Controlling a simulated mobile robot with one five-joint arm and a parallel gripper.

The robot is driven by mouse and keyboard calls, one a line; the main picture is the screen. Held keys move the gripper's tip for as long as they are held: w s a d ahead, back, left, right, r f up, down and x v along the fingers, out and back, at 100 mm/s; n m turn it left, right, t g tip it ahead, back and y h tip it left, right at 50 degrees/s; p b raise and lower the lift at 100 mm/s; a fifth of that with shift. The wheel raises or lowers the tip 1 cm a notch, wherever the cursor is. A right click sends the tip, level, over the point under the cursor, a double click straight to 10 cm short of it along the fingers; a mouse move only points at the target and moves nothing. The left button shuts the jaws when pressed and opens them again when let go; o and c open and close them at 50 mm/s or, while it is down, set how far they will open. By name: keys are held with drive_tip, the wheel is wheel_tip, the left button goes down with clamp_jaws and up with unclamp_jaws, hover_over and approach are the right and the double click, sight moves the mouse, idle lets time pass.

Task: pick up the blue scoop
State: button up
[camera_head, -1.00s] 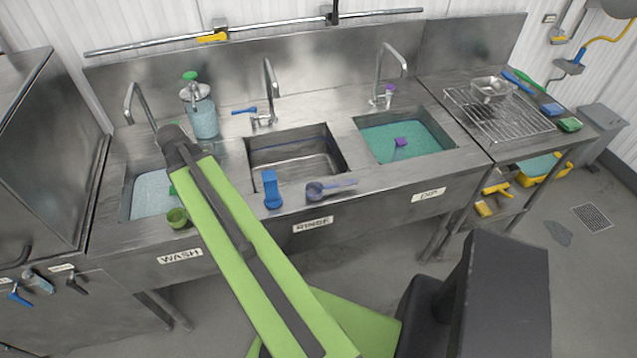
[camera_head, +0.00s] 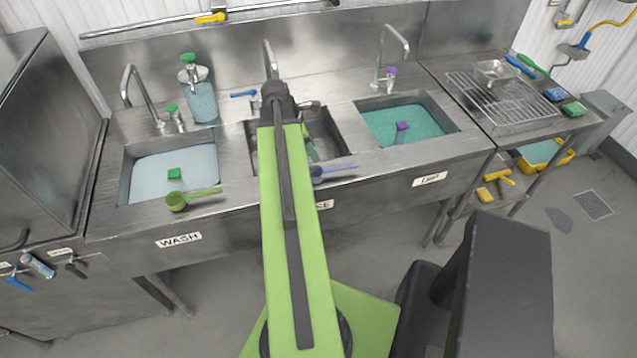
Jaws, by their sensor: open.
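The blue scoop (camera_head: 317,172) lies on the front ledge of the sink unit, just right of my green arm. Its handle points right along the ledge, and its bowl is close beside the arm's edge. My arm reaches up the middle of the view to a dark joint over the back of the rinse sink. A small green and dark part of my arm shows over the rinse sink, right of the upper link. The gripper's fingers cannot be made out; they seem hidden behind the arm.
A green scoop (camera_head: 176,201) lies on the ledge by the wash sink (camera_head: 133,165). The rinse sink (camera_head: 330,128) is partly covered by my arm. A purple object (camera_head: 402,126) is in the right sink. Taps stand behind the sinks. A wire rack (camera_head: 497,103) is at right.

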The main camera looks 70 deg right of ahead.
sight(326, 169)
drive_tip(key=b+x, duration=0.3)
drive_tip(key=x, duration=0.2)
drive_tip(key=shift+w+a, duration=0.1)
drive_tip(key=shift+w, duration=0.1)
drive_tip(key=shift+s+f, duration=0.2)
drive_tip(key=shift+f, duration=0.1)
drive_tip(key=shift+r, duration=0.1)
drive_tip(key=b+x, duration=0.5)
drive_tip(key=shift+s, duration=0.4)
drive_tip(key=shift+r, duration=0.1)
drive_tip(key=shift+c, duration=0.2)
clamp_jaws()
